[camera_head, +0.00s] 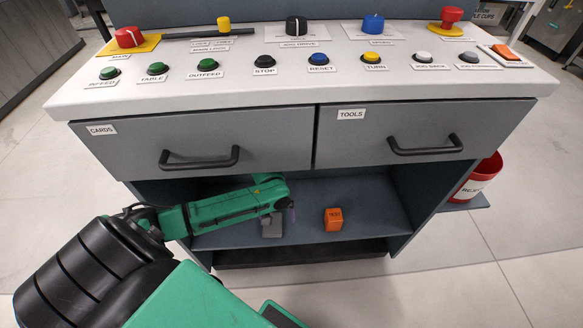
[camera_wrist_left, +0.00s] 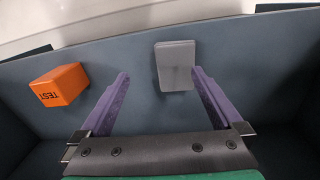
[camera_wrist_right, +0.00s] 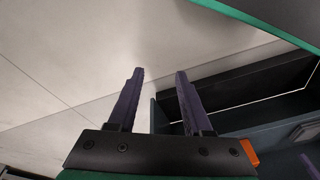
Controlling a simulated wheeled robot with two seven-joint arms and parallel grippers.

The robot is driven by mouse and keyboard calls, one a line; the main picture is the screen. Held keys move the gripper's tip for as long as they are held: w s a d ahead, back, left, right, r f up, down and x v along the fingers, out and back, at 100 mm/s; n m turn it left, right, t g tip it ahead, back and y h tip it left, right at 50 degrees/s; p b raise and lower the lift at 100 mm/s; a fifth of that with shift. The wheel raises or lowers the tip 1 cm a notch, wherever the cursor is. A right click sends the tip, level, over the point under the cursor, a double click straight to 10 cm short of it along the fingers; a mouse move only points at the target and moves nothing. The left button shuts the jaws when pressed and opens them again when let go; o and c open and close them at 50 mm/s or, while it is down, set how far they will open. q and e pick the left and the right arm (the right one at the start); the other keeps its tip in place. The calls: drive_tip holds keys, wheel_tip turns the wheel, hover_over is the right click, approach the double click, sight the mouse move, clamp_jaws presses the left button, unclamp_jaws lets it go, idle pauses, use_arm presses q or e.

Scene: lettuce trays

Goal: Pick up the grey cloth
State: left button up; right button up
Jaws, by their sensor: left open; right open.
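The grey cloth (camera_head: 271,226) is a small folded pad lying flat on the open lower shelf, beneath the CARDS drawer. It shows in full in the left wrist view (camera_wrist_left: 175,64). My left gripper (camera_head: 289,207) reaches into the shelf space beside and above the cloth. In the left wrist view its purple fingers (camera_wrist_left: 160,74) are spread and empty. The cloth lies just beyond them, nearer the right fingertip; whether they touch it I cannot tell. My right gripper (camera_wrist_right: 160,72) is open and empty, with pale floor behind its fingers.
An orange TEST block (camera_head: 333,219) stands on the shelf (camera_head: 368,197) right of the cloth. The CARDS drawer (camera_head: 200,150) and TOOLS drawer (camera_head: 425,135), both shut with black handles, hang above. A red bin (camera_head: 480,178) stands at the cabinet's right side.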

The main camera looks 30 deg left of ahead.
sight(273, 224)
use_arm(q)
drive_tip(key=shift+w+a+r+n+g, duration=0.2)
drive_tip(key=shift+w+a+r, duration=0.1)
drive_tip(key=shift+a, duration=0.2)
drive_tip(key=shift+w+a+r+n+g, duration=0.1)
drive_tip(key=shift+w+a+r+n, duration=0.15)
drive_tip(key=shift+a, duration=0.2)
drive_tip(key=f+b, duration=0.2)
drive_tip(key=f, duration=0.1)
drive_tip(key=s+f+b, duration=0.1)
drive_tip(key=f, duration=0.1)
drive_tip(key=shift+a+f+b, duration=0.1)
drive_tip(key=shift+a+b, duration=0.2)
drive_tip(key=shift+b, duration=0.1)
drive_tip(key=shift+f+b, duration=0.45)
drive_tip(key=shift+f, duration=0.45)
drive_tip(key=c, duration=1.2)
use_arm(e)
wheel_tip(273, 224, up, 7)
drive_tip(key=a, duration=0.2)
drive_tip(key=shift+w+n+t+y, duration=0.25)
drive_tip(key=shift+n+t+y, duration=0.05)
drive_tip(key=shift+t+y, duration=0.1)
